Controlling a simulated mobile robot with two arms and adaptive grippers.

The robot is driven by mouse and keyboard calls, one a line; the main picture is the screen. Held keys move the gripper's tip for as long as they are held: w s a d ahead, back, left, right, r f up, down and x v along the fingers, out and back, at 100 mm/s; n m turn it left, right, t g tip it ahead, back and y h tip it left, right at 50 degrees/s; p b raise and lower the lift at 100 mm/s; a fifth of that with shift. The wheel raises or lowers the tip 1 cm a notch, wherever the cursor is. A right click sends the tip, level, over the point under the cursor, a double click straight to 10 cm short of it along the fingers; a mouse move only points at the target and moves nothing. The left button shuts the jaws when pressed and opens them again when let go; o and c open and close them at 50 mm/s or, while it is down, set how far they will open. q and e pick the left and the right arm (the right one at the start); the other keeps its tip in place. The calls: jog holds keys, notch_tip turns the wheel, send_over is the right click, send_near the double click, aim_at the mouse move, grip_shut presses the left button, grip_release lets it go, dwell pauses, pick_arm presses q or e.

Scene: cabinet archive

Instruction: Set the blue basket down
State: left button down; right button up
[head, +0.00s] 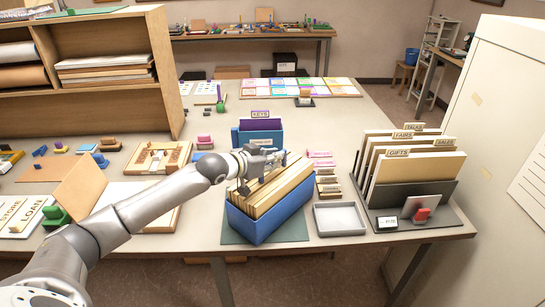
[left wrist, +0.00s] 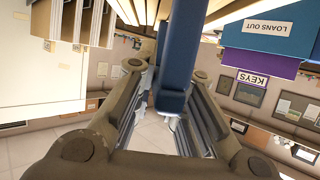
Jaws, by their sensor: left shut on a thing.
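The blue basket (head: 262,222), full of upright tan folders, is at the front edge of the table, over a dark green mat (head: 292,230). I cannot tell whether its bottom touches the mat. My left gripper (head: 268,159) is at the basket's far end, shut on its blue wall. In the left wrist view the blue basket (left wrist: 174,55) passes between the two fingers of my left gripper (left wrist: 168,105). The gripped edge is hidden by the fingers in the head view. My right gripper is not in view.
A blue holder with a KEYS tab (head: 260,115) stands just behind. A grey tray (head: 340,218) lies right of the basket, with small labelled blocks (head: 327,183) behind it. A dark file rack (head: 412,190) stands further right. A wooden board (head: 158,158) lies to the left.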

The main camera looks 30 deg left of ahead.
pick_arm(q)
jog(key=shift+w, duration=0.1)
jog(key=c, duration=1.8)
grip_release()
jog(key=shift+f, duration=0.25)
jog(key=o, duration=0.3)
jog(key=shift+s+r, duration=0.1)
jog(key=shift+s, duration=0.1)
